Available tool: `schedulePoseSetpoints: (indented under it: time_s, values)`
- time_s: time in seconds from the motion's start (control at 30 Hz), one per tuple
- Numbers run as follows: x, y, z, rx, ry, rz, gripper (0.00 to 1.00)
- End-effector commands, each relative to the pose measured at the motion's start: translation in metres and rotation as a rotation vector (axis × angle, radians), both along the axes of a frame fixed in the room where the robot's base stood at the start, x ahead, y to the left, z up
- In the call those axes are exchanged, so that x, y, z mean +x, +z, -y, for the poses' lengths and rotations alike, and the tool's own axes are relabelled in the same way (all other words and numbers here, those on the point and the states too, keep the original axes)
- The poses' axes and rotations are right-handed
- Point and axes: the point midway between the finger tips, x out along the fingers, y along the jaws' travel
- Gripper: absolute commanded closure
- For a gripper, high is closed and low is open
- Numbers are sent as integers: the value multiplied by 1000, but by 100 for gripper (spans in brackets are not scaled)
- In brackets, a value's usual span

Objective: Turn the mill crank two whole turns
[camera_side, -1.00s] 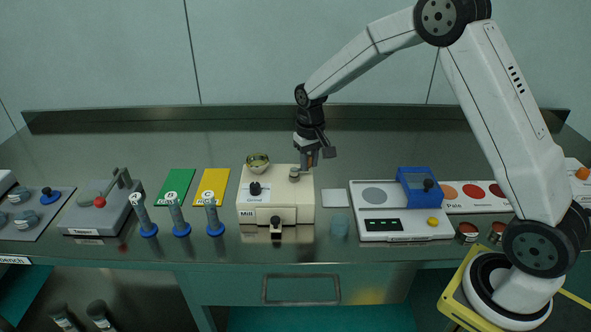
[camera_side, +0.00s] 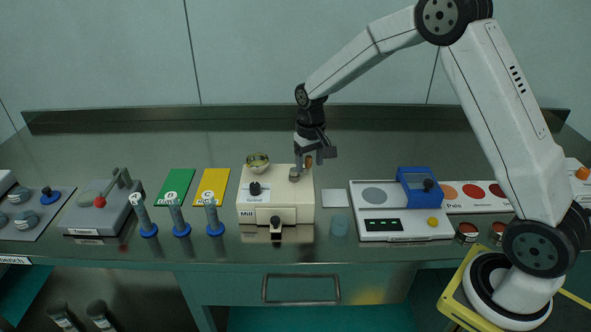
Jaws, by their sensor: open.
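The crank's grey hub (camera_side: 294,175) is at the right of the mill's top. A small orange-brown part, apparently the crank handle (camera_side: 308,161), shows just behind and right of the hub. My gripper (camera_side: 302,163) points down over this corner, open, with its fingers close to the handle. I cannot tell whether they touch it. The fingers partly hide the crank arm.
Bench behind the mill is clear.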

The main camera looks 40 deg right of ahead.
Motion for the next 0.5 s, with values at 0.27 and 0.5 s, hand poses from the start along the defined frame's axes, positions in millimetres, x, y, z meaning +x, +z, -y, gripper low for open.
schedulePoseSetpoints:
  time_s: [0.27, 0.5]
  values:
    - [1, 19, 0, 0, 0, 4, 29]
    - [1, 36, 0, 0, 0, 5, 29]
